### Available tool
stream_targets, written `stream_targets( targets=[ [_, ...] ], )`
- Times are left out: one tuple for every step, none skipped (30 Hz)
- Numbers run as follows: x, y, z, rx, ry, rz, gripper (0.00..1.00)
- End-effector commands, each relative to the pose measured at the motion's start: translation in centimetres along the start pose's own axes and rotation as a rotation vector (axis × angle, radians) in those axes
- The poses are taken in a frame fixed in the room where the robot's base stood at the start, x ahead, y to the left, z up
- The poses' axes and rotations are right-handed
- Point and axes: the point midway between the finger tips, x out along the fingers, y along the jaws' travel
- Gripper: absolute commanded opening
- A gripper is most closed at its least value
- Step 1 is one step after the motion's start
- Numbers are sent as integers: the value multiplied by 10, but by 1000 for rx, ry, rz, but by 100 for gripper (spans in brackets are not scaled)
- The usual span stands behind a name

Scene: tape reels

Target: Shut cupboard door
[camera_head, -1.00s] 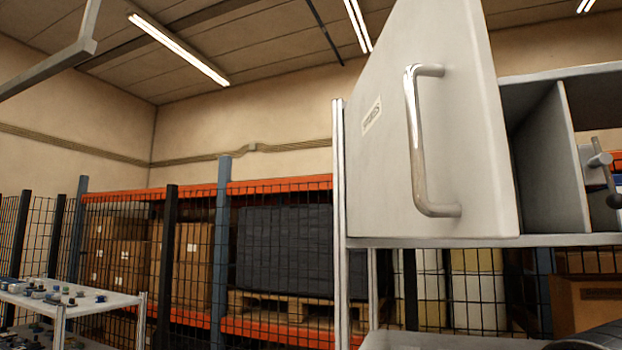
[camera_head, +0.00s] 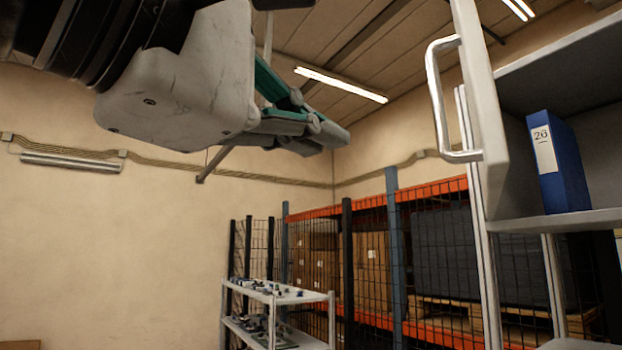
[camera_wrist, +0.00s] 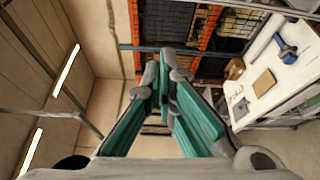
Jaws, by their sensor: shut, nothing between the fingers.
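The cupboard door (camera_head: 476,100) is a pale grey panel seen nearly edge-on at the upper right of the head view. It stands open, swung out toward the left of the cupboard's shelves. Its shiny bar handle (camera_head: 437,100) is on the left face. My gripper (camera_head: 335,135) is at the upper middle of the head view, left of the handle and apart from it. In the wrist view my gripper (camera_wrist: 163,62) has its teal-padded fingers meeting at the tips, with nothing between them. The door is not clearly seen in the wrist view.
A blue binder (camera_head: 557,162) stands on the cupboard shelf (camera_head: 560,220). A white shelf trolley (camera_head: 275,300) with small parts stands lower down. Orange racking (camera_head: 430,191) behind mesh fencing is at the back. The space between gripper and handle looks clear.

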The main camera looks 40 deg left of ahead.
Motion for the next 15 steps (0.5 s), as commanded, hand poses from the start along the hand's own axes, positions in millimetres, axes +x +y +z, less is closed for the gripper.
stream_targets(
  targets=[
    [4,3,0,5,-16,8,0],
    [4,5,-2,7,-16,13,0],
    [4,6,-2,8,-16,18,0],
    [5,6,-3,8,-16,20,0],
    [8,6,-3,8,-17,20,0],
    [12,6,-3,7,-17,20,0],
    [15,6,-3,7,-18,20,0],
    [20,6,-3,6,-19,19,0],
    [26,6,-3,6,-19,19,0],
    [32,6,-2,5,-20,18,0],
    [38,5,-3,5,-20,18,0],
    [46,5,-3,4,-20,17,0],
    [52,5,-3,4,-20,18,0],
    [58,5,-2,4,-21,18,0],
    [66,6,-3,3,-21,17,0]
  ],
)
